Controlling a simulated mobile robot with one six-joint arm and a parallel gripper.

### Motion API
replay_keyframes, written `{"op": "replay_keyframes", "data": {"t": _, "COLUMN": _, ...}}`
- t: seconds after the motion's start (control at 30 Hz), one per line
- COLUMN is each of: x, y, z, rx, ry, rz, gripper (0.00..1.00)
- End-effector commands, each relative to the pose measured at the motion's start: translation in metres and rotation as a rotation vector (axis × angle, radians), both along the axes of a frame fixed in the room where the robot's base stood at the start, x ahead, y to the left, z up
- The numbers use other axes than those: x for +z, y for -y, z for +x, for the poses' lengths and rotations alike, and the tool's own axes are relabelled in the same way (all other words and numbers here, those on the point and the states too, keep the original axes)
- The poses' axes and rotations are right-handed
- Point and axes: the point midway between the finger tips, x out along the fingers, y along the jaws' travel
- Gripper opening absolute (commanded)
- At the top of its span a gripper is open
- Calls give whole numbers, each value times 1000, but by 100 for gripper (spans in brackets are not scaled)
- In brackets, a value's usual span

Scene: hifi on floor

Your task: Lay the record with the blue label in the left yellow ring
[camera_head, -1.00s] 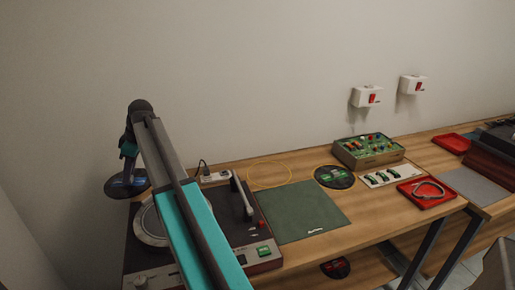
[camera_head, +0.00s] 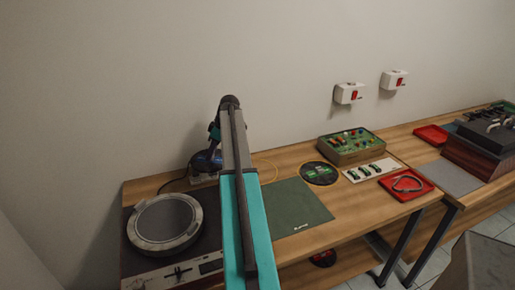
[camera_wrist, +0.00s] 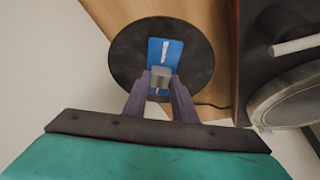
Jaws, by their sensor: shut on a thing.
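The black record with the blue label (camera_wrist: 130,58) is in my gripper (camera_wrist: 160,82), which is shut on it near the label in the wrist view. In the head view the record (camera_head: 201,163) shows small, partly hidden behind my arm, above the back of the bench behind the turntable. The left yellow ring (camera_head: 273,165) is a thin outline on the wood, just right of my arm, which hides part of it. Another black record with a green label (camera_head: 320,173) lies to its right, with a yellow edge around it.
The turntable (camera_head: 165,222) stands at the bench's left, with a cable behind it. A green mat (camera_head: 290,210) lies in front of the rings. A button box (camera_head: 351,145) and red tray (camera_head: 406,186) are at right. Another record (camera_head: 322,257) lies on the lower shelf.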

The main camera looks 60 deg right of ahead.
Motion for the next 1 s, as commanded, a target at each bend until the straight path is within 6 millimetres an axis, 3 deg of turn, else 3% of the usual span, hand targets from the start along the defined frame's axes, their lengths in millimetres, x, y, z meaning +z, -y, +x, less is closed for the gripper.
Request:
{"op": "replay_keyframes", "data": {"t": 0.1, "x": -2, "y": 35, "z": -34, "rx": -59, "ry": -1, "rz": 2, "gripper": 0}}
{"op": "replay_keyframes", "data": {"t": 0.3, "x": -7, "y": 84, "z": -92, "rx": -152, "ry": 0, "rz": 0, "gripper": 0}}
{"op": "replay_keyframes", "data": {"t": 0.5, "x": -9, "y": 115, "z": -137, "rx": -219, "ry": 0, "rz": 1, "gripper": 0}}
{"op": "replay_keyframes", "data": {"t": 0.7, "x": -8, "y": 126, "z": -155, "rx": -244, "ry": 0, "rz": 1, "gripper": 0}}
{"op": "replay_keyframes", "data": {"t": 1.0, "x": -9, "y": 126, "z": -155, "rx": -246, "ry": 0, "rz": 0, "gripper": 0}}
